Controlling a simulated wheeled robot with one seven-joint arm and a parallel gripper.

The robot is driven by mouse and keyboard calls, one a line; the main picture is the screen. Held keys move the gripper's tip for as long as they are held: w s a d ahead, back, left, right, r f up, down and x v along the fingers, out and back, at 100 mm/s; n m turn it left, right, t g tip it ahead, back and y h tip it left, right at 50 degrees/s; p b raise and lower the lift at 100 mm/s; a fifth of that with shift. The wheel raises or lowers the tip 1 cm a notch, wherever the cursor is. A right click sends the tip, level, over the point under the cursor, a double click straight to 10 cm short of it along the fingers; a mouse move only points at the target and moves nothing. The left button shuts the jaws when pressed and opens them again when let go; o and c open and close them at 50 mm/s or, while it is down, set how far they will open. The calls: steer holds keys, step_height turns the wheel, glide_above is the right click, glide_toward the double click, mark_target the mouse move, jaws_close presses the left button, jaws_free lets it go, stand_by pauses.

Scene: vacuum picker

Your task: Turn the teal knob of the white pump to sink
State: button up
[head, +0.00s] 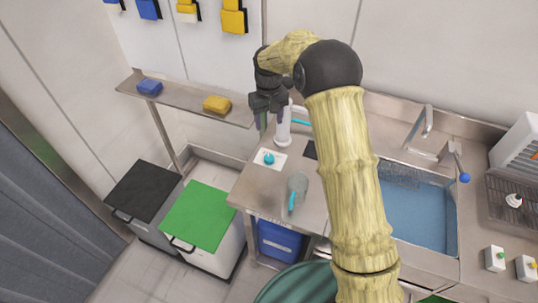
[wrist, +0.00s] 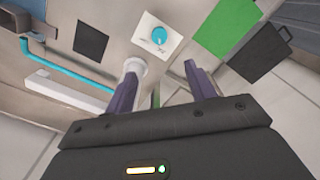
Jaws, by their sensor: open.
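A teal knob (head: 268,158) sits on a white square plate (head: 280,163) on the metal counter, left of the sink. In the wrist view the knob (wrist: 159,36) shows on its plate (wrist: 148,21), beyond my fingertips, with small markings too blurred to read. The white pump (head: 283,134) stands upright just behind the plate, partly hidden by my gripper. My gripper (head: 267,122) is above the counter beside the pump, pointing down. In the wrist view my gripper (wrist: 160,74) has its purple fingers apart with nothing between them, and the knob lies clear of both.
A dark square (head: 310,150) lies right of the plate. The sink (head: 422,210) is at the right. A shelf (head: 182,97) with blue and yellow sponges is at the left, above green-lidded (head: 200,215) and black-lidded bins (head: 145,190).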

mark_target(269, 157)
step_height(269, 157, down, 17)
steer(key=p, duration=0.5)
steer(key=shift+f, duration=0.15)
stand_by(0.4)
steer(key=c, duration=1)
